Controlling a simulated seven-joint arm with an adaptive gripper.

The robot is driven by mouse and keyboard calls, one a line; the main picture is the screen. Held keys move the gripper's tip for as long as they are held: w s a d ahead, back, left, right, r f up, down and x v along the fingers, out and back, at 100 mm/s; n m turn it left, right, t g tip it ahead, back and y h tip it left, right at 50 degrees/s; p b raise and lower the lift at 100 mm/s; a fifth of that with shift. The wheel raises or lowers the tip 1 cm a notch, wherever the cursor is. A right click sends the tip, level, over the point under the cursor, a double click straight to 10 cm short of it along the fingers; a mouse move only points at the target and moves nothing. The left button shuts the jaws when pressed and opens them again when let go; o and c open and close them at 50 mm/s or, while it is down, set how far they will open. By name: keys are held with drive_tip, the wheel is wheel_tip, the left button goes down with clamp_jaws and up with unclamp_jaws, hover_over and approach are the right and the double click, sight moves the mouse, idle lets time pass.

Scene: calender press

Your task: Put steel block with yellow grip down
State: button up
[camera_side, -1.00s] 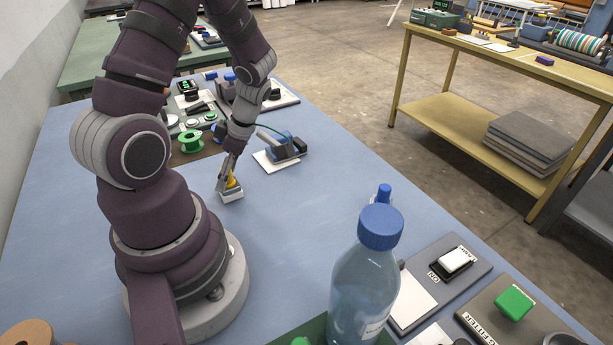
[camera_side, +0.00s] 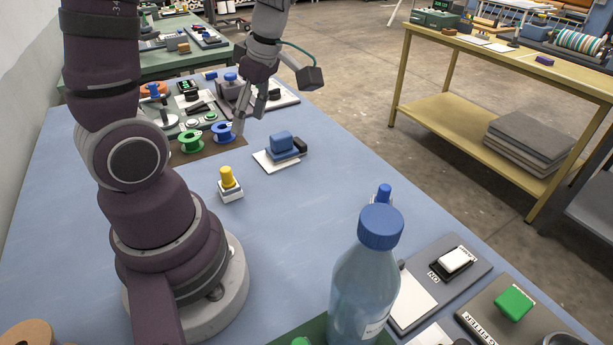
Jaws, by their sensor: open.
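The steel block with yellow grip (camera_side: 230,191) stands upright on the blue table top, in front of my arm's base and to its right in the side view. Its yellow knob points up and nothing touches it. My gripper (camera_side: 246,119) is open and empty, raised above and behind the block, near the blue spool. The two are clearly apart.
A green spool (camera_side: 190,141) and a blue spool (camera_side: 222,132) sit on a brown mat behind the block. A blue device on a white plate (camera_side: 283,149) is to the right. A clear bottle (camera_side: 363,285) stands at the front. The table around the block is clear.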

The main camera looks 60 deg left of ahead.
drive_tip(key=d+r+m+t+h, duration=0.2)
drive_tip(key=d+r+m+t, duration=0.3)
drive_tip(key=d+m, duration=0.7)
drive_tip(key=m+t, duration=0.2)
drive_tip(key=m, duration=1.1)
drive_tip(key=shift+w+t+h, duration=0.2)
drive_tip(key=shift+t+h, duration=0.2)
drive_tip(key=shift+r, duration=0.1)
